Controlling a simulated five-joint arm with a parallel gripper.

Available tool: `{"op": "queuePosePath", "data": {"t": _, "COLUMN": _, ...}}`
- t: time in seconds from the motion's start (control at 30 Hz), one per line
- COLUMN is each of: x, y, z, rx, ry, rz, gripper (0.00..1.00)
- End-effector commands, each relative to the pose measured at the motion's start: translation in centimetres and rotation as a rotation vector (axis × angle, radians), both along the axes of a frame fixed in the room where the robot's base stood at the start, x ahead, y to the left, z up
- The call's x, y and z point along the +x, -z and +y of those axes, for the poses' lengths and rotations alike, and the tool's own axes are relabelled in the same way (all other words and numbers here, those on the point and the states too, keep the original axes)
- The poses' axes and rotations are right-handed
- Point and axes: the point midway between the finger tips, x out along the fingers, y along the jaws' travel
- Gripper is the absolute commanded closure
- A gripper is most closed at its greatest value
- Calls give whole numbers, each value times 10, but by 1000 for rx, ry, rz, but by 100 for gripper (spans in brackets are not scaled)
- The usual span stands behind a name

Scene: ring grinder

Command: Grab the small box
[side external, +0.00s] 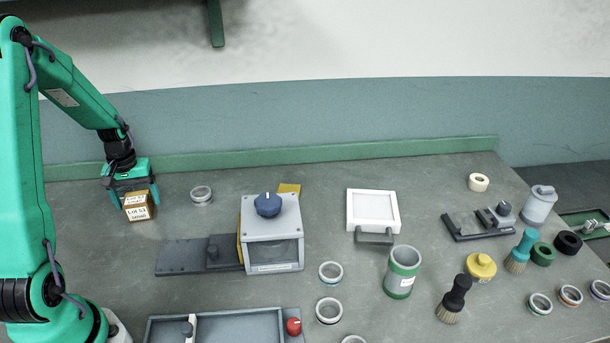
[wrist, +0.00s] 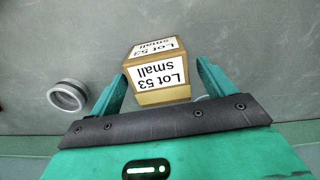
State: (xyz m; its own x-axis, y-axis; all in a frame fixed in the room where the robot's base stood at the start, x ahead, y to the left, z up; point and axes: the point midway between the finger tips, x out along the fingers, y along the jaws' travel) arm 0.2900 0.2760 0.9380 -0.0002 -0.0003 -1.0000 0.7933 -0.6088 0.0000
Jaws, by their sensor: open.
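The small box (side external: 138,207) is brown cardboard with white labels and stands on the grey bench at the left in the side view. In the wrist view the small box (wrist: 157,72) shows "Lot 53 small" on two faces and sits between the fingers. My gripper (side external: 136,200) is at the box, pointing down, with a green finger on either side.
A metal ring (side external: 201,195) lies right of the box; it also shows in the wrist view (wrist: 67,95). A grey machine with a blue knob (side external: 268,205) stands further right. A tray (side external: 230,326) lies at the front. Bench around the box is mostly clear.

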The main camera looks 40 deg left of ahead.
Motion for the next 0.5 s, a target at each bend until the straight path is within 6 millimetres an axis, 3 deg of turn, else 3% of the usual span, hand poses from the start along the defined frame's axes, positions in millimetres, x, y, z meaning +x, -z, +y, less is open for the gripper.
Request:
{"op": "queuePosePath", "data": {"t": 0.2, "x": 0, "y": 16, "z": 0, "rx": -1, "ry": 0, "rz": 1, "gripper": 18}}
{"op": "queuePosePath", "data": {"t": 0.5, "x": 0, "y": 18, "z": 0, "rx": 0, "ry": 0, "rz": 0, "gripper": 18}}
